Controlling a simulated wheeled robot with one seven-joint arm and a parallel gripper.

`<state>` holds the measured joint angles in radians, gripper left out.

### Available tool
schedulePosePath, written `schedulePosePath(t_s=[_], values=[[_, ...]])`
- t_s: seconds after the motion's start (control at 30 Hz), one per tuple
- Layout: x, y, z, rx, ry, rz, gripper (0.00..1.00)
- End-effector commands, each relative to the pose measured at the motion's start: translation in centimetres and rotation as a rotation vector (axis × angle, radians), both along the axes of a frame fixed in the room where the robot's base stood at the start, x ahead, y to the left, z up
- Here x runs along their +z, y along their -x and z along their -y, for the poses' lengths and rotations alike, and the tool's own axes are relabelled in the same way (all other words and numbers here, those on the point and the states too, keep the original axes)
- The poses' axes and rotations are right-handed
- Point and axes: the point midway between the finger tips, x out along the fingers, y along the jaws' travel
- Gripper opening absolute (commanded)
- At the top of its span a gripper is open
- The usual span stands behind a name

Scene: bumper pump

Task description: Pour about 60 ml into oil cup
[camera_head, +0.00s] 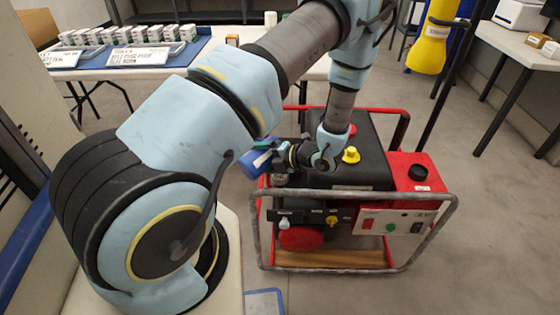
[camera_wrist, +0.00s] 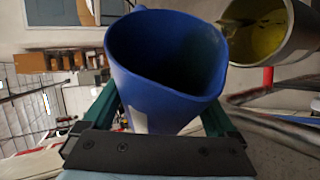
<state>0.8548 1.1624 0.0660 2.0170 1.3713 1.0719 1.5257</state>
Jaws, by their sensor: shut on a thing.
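A blue jug (camera_head: 257,164) is held by my gripper (camera_head: 268,150) at the left edge of the red-framed machine, and it looks tilted. In the wrist view the jug (camera_wrist: 150,82) sits between the two green fingers of my gripper (camera_wrist: 160,112). Its dark inside shows no clear liquid. The oil cup (camera_wrist: 295,45) is a grey round cup beside the jug's rim at the upper right, with yellow liquid inside. In the head view the oil cup (camera_head: 279,180) is partly hidden below my wrist and the jug. No stream between them is visible.
The machine (camera_head: 400,185) has a black top, a yellow cap (camera_head: 351,155), a black cap (camera_head: 418,172) and a tubular frame (camera_head: 340,268) around it. A table (camera_head: 185,70) with several small boxes stands behind left. A yellow container (camera_head: 428,45) hangs at upper right.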

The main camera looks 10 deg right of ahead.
Motion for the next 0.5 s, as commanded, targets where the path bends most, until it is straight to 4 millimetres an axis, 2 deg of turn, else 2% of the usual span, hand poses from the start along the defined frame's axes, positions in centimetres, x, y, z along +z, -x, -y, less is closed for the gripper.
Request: schedulePosePath(t_s=[0.13, 0.17, 0.2, 0.3, 0.5], values=[[-1.9, 0.2, -0.4, 0.003, 0.104, 0.071, 0.2], [-1.9, 0.2, -0.4, 0.001, 0.136, 0.092, 0.2], [-0.9, 0.3, -0.3, -0.002, 0.175, 0.12, 0.2], [-0.8, 0.3, -0.3, 0.001, 0.254, 0.172, 0.2], [-0.6, 0.2, -0.3, 0.002, 0.275, 0.188, 0.2]])
